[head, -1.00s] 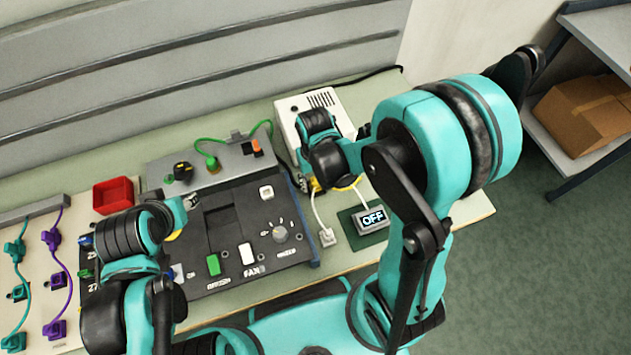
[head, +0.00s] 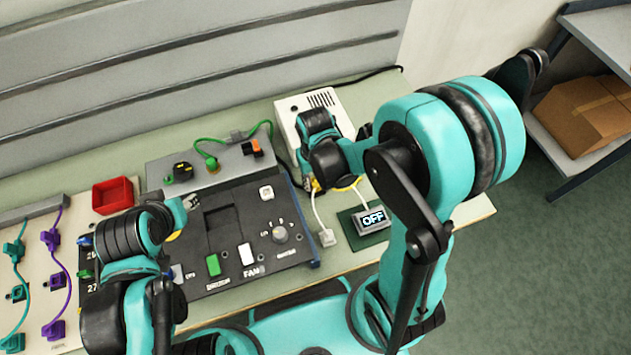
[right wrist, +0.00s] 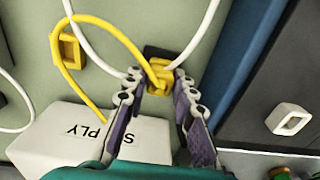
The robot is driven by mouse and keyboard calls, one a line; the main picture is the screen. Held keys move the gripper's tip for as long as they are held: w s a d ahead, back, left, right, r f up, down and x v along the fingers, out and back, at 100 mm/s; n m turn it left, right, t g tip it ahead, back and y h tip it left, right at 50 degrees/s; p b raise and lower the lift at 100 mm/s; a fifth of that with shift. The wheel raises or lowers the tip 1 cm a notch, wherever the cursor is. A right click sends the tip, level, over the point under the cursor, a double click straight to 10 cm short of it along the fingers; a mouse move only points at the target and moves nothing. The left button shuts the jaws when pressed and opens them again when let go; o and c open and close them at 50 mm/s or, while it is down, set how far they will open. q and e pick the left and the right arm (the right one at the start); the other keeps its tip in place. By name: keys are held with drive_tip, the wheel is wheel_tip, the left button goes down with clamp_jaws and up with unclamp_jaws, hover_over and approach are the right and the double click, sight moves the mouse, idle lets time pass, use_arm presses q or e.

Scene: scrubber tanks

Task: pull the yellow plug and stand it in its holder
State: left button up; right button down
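The yellow plug (right wrist: 160,74) sits at a black socket (right wrist: 152,52) in the right wrist view, with its yellow cable (right wrist: 100,22) looping to the left. My right gripper (right wrist: 158,78) has its two fingers on either side of the plug. Its fingertips look slightly apart from the plug. A yellow square frame (right wrist: 68,50), which looks like the holder, stands left of the plug, with the cable passing close by. In the head view my right gripper (head: 316,186) is largely hidden by its wrist. My left gripper (head: 190,203) is over the black panel, its fingers too small to judge.
A white supply box (right wrist: 95,135) is close below the holder, and white cables run nearby. The black control panel (head: 225,285) lies left of my right gripper. A green-based OFF display (head: 372,218) stands to the right. A red bin (head: 113,195) is at left.

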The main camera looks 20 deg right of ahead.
sight(315, 181)
drive_tip(key=c, duration=0.7)
unclamp_jaws()
drive_tip(key=shift+r, duration=0.1)
wheel_tip(315, 181, up, 12)
drive_tip(key=shift+f, duration=0.1)
drive_tip(key=shift+d, duration=0.1)
